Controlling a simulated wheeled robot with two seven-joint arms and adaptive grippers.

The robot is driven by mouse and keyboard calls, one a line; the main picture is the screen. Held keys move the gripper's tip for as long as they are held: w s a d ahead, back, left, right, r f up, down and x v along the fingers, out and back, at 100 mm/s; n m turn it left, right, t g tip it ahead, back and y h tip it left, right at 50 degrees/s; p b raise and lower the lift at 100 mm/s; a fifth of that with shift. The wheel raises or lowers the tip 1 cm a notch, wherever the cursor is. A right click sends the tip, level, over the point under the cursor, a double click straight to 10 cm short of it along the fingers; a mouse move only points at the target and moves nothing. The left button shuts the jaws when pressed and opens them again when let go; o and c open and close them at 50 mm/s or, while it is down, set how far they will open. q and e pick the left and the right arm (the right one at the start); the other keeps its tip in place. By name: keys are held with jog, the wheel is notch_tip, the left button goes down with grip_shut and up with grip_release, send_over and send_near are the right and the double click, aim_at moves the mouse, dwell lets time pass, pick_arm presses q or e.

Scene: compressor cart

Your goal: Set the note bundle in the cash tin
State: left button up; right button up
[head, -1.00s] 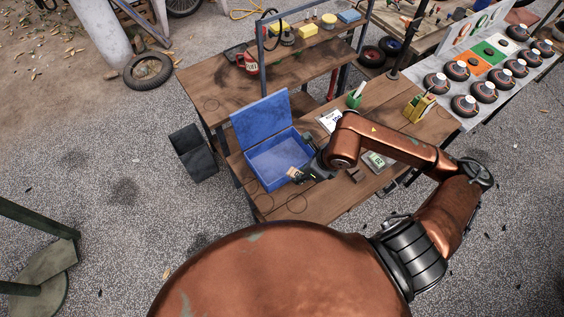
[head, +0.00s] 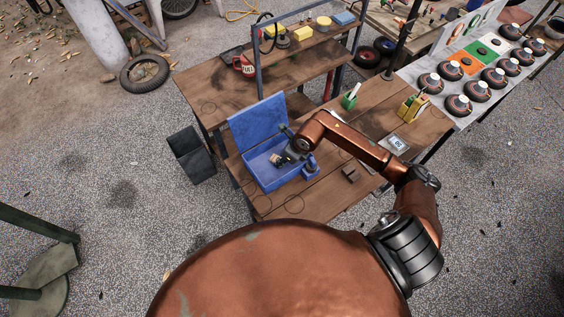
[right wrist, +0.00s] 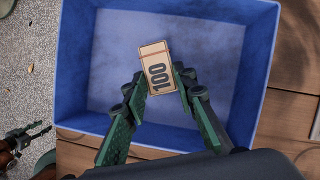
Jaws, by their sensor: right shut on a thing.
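The blue cash tin (head: 263,182) stands on the wooden cart with its lid (head: 256,122) raised at the back. It also fills much of the right wrist view (right wrist: 78,60). My right gripper (head: 282,160) reaches over the tin from the right. In the right wrist view its green fingers (right wrist: 160,85) are shut on the note bundle (right wrist: 155,60), a tan block marked 100. The bundle is over the tin's floor, inside the outline of its walls. I cannot tell whether it touches the floor.
A blue stamp-like object (head: 310,170) stands just right of the tin. A small dark block (head: 350,173) and a calculator-like device (head: 397,144) lie further right. A yellow holder (head: 413,107) and a green cup (head: 350,100) stand behind them.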

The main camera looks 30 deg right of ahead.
jog(key=shift+f, duration=1.1)
jog(key=o, duration=0.8)
jog(key=b+v, duration=0.1)
jog(key=v, duration=1.1)
